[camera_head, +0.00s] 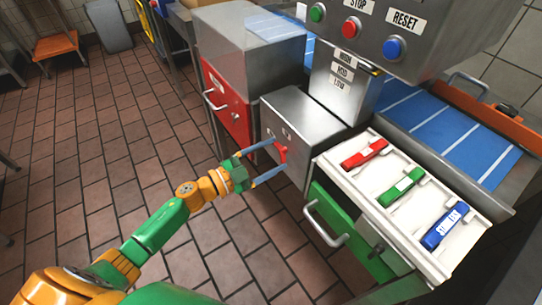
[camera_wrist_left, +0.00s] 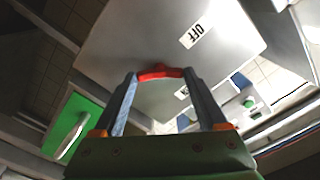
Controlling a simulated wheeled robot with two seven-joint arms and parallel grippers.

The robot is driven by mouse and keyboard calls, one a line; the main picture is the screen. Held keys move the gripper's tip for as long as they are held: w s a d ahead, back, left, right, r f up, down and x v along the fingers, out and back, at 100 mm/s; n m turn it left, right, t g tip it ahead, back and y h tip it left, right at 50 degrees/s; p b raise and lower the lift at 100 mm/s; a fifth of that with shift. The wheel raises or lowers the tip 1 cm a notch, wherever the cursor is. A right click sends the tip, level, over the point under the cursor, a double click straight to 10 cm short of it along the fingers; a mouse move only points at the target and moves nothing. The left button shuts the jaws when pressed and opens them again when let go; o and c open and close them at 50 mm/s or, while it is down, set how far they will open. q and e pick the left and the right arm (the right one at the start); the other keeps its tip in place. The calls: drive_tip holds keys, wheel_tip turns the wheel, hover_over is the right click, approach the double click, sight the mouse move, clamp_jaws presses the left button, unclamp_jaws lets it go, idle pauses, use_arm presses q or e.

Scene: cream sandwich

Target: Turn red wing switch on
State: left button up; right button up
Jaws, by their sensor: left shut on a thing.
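The red wing switch (camera_head: 281,152) is on the front face of a grey metal box (camera_head: 304,112), between the red drawer and the green drawer. My left gripper (camera_head: 276,157) reaches it from the left, one blue-grey finger at each end of the switch. In the left wrist view the red wing switch (camera_wrist_left: 160,73) lies crosswise between the fingertips of the left gripper (camera_wrist_left: 160,78), which is shut on it. An OFF label (camera_wrist_left: 196,36) shows on the box face. My right gripper is not in view.
A red drawer (camera_head: 228,107) with a handle is left of the box. A green drawer (camera_head: 337,217) with a protruding handle is at the right, below a white tray (camera_head: 402,215) holding red, green and blue pieces. A button panel (camera_head: 394,28) stands above.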

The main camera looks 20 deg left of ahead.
use_arm(q)
drive_tip(key=shift+f+m+b, duration=0.1)
drive_tip(key=shift+m+b, duration=0.95)
drive_tip(key=shift+m, duration=3.65)
drive_tip(key=o, duration=1.3)
drive_tip(key=v, duration=0.7)
drive_tip(key=shift+b, duration=0.3)
drive_tip(key=shift+s, duration=0.1)
